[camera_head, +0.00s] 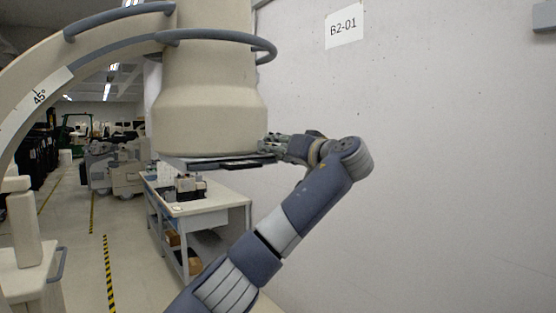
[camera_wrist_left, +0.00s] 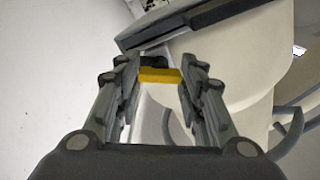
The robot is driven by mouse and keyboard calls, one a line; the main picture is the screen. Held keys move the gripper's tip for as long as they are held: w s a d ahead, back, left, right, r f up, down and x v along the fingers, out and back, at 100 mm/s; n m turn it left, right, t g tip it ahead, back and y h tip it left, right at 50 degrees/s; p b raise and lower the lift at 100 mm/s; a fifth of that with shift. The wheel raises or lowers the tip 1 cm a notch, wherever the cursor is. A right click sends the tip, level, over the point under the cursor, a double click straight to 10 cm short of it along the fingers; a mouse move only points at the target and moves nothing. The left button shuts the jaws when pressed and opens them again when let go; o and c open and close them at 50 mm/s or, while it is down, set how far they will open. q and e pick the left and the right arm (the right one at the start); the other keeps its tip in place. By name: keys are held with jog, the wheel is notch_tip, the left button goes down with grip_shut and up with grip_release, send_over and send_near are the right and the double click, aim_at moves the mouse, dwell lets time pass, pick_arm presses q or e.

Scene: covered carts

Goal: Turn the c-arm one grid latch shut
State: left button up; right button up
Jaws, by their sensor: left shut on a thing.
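The c-arm's cream cylindrical head (camera_head: 208,100) hangs at upper centre in the head view, with a dark flat grid plate (camera_head: 240,163) along its underside. In the left wrist view the plate edge (camera_wrist_left: 205,22) runs across the top, beside the cream housing (camera_wrist_left: 245,62). A small latch with a yellow bar (camera_wrist_left: 160,76) and a dark end shows between my left fingertips. My left gripper (camera_head: 270,147) reaches in from the right at the housing's lower edge. It is shut on the latch, also seen in the left wrist view (camera_wrist_left: 160,72). The latch is hidden in the head view.
A white wall (camera_head: 420,150) with a B2-01 sign (camera_head: 343,27) stands close on the right. A grey-blue ring rail (camera_head: 225,36) circles the head's upper part. A white workbench (camera_head: 205,195) stands below and behind. A floor aisle lies open at left.

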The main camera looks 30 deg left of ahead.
pick_arm(q)
jog(key=m+b, duration=0.1)
jog(key=m, duration=1.1)
jog(key=shift+m, duration=0.4)
dwell(0.3)
jog(key=o, duration=1.1)
jog(key=shift+w, duration=0.1)
jog(key=shift+d, duration=0.15)
jog(key=v, duration=1.1)
jog(key=shift+s+d+f, duration=0.1)
jog(key=shift+s+d, duration=0.1)
jog(key=shift+d, duration=0.15)
